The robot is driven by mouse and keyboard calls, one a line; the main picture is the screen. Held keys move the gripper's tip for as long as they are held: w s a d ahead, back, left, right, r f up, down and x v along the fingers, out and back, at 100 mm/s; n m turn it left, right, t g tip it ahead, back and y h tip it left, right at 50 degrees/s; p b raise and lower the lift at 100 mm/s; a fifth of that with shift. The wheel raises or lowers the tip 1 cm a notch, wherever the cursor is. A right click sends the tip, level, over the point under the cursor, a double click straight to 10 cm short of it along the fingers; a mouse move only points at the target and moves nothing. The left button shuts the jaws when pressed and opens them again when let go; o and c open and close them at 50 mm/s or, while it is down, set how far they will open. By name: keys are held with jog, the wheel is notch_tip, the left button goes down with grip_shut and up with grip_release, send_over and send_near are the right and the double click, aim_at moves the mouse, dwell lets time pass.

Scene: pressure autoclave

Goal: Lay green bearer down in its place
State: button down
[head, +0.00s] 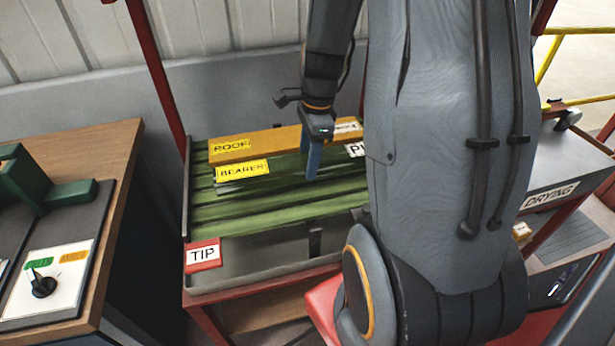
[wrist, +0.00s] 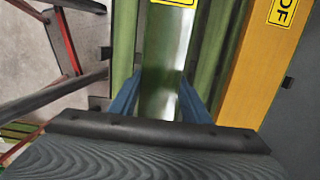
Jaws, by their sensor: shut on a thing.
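My gripper (head: 312,178) points down over the rack, its blue fingers shut on the green bearer (wrist: 165,55). The bearer lies lengthwise between the fingers in the wrist view. A yellow label reading BEARER (head: 242,171) shows at its left end in the head view. Other green lengths (head: 240,215) lie parallel to it in the rack. An orange beam labelled ROOF (head: 270,143) lies just behind it, and to its right in the wrist view (wrist: 262,65). I cannot tell whether the bearer touches what is below it.
A red TIP sign (head: 202,254) marks the rack's front left corner. Red posts (head: 158,75) stand at the rack's back. A wooden control desk (head: 110,190) is on the left. A grey DRYING unit (head: 550,195) stands on the right. My arm hides the rack's right side.

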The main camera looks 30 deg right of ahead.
aim_at(308, 187)
jog(key=shift+f, duration=2.65)
jog(key=c, duration=1)
grip_release()
jog(key=shift+f, duration=0.15)
jog(key=r, duration=0.4)
jog(key=d+r, duration=0.1)
jog(key=r, duration=0.3)
jog(key=r+b, duration=0.1)
jog(key=r, duration=0.3)
jog(key=shift+s+d, duration=0.15)
jog(key=shift+s, duration=0.05)
jog(key=shift+a+n, duration=0.25)
jog(key=shift+n, duration=0.05)
jog(key=shift+s+a+f+n+h, duration=0.35)
jog(key=shift+s+a+n, duration=0.85)
jog(key=shift+a+n, duration=1.7)
jog(key=shift+s+a+f+n+h, duration=0.1)
jog(key=shift+s+a+f+n, duration=0.4)
jog(key=shift+s+a+n, duration=2.25)
jog(key=shift+w+a+f+n+h, duration=0.35)
jog(key=shift+a+n, duration=0.85)
jog(key=shift+n, duration=3.55)
